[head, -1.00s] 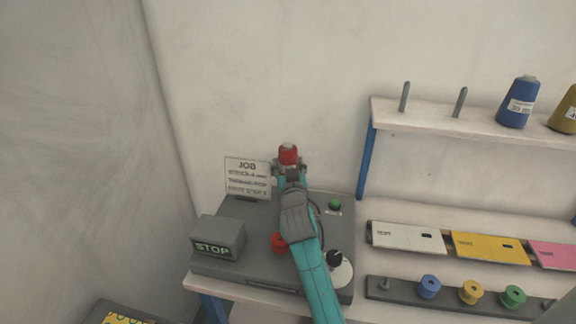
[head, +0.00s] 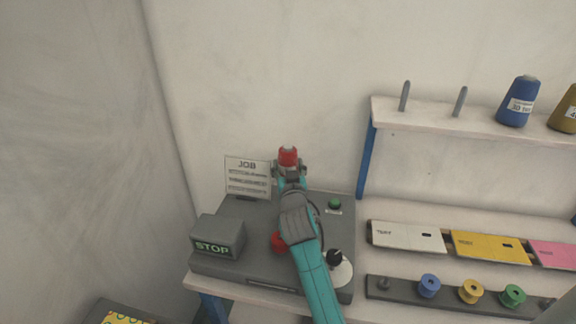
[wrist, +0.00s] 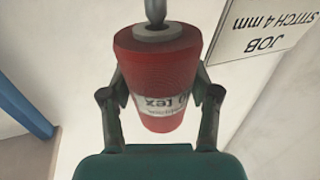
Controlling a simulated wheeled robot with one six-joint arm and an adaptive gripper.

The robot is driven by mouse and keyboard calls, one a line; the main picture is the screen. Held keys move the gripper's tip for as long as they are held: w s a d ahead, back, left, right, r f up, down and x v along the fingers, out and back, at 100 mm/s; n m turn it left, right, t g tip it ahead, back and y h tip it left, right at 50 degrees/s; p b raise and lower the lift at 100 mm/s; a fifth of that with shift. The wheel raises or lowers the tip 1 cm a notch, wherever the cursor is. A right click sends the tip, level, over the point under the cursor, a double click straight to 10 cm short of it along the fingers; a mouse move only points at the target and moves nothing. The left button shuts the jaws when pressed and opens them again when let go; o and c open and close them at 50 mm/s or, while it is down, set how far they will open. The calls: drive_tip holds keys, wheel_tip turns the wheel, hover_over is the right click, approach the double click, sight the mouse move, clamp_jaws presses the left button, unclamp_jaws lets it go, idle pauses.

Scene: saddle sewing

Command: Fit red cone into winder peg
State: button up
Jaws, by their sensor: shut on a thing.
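The red cone (head: 288,157) is held upright above the back of the grey machine box (head: 230,268). In the wrist view, the red cone (wrist: 158,70) shows its wide end, with a pale ring and a central hole, at the top of the picture. The grey winder peg (wrist: 155,10) lines up with that hole and its tip is at the opening; I cannot tell how far inside it is. My gripper (head: 289,170) is shut on the cone's sides, and both fingers show in the wrist view (wrist: 160,100). The peg is hidden in the head view.
A JOB sign (head: 247,178) stands close to the left of my gripper. A STOP display (head: 218,237), red button (head: 278,242) and green button (head: 335,203) are on the box. A shelf (head: 430,118) at right has two empty pegs and thread cones.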

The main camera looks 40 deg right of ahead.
drive_tip(key=shift+f, duration=1.15)
